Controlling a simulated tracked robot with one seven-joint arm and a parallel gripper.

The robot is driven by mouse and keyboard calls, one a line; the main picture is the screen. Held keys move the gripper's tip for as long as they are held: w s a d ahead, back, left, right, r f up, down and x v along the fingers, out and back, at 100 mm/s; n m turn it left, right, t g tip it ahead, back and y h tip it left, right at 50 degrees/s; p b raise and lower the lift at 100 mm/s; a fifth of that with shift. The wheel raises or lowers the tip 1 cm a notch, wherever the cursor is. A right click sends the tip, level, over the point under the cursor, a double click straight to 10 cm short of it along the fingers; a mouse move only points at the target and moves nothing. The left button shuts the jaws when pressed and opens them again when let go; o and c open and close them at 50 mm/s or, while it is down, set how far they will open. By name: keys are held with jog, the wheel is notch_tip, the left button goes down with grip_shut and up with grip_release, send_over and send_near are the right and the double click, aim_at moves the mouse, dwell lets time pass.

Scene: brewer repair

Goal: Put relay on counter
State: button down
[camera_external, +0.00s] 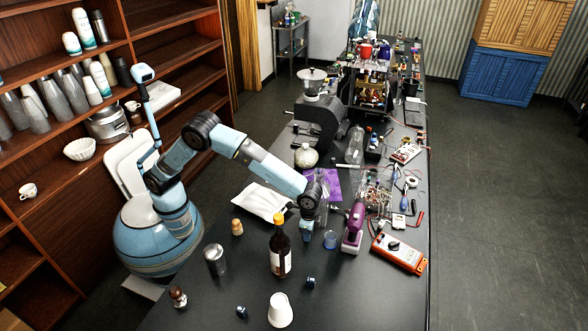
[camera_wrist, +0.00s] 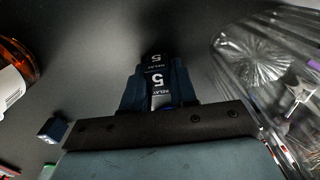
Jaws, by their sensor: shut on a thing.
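My gripper (camera_external: 306,234) is low over the black counter (camera_external: 375,300), between the dark bottle and the purple tool. In the wrist view my gripper (camera_wrist: 158,100) is shut on a dark relay (camera_wrist: 157,78) with a white "RELAY 5" label. The fingers stand on both sides of it. In the external view the held relay is too small to make out clearly. I cannot tell whether it touches the counter. Two small dark-blue blocks (camera_external: 309,282) and (camera_external: 241,312), like relays, lie on the near counter.
A dark bottle (camera_external: 280,250) stands close by at the left. A clear ribbed vessel (camera_wrist: 265,60) fills the wrist view's right side. The counter's front right is bare.

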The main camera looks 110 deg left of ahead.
jog(key=c, duration=0.9)
grip_release()
notch_tip(320, 180, up, 12)
jog(key=s+a+r+t, duration=0.1)
jog(key=s+a+r, duration=0.1)
jog(key=s+r, duration=0.85)
jog(key=s+a+r+t, duration=0.1)
jog(key=s+r+t, duration=0.15)
jog(key=s, duration=1.05)
jog(key=s+a+r+t, duration=0.1)
jog(key=s+r, duration=0.2)
jog(key=s, duration=1.1)
jog(key=s+f, duration=0.3)
jog(key=s, duration=0.4)
jog(key=s+f+t, duration=0.1)
jog(key=s+f, duration=0.1)
jog(key=s, duration=0.5)
jog(key=shift+d+f, duration=0.15)
jog(key=shift+f, duration=0.25)
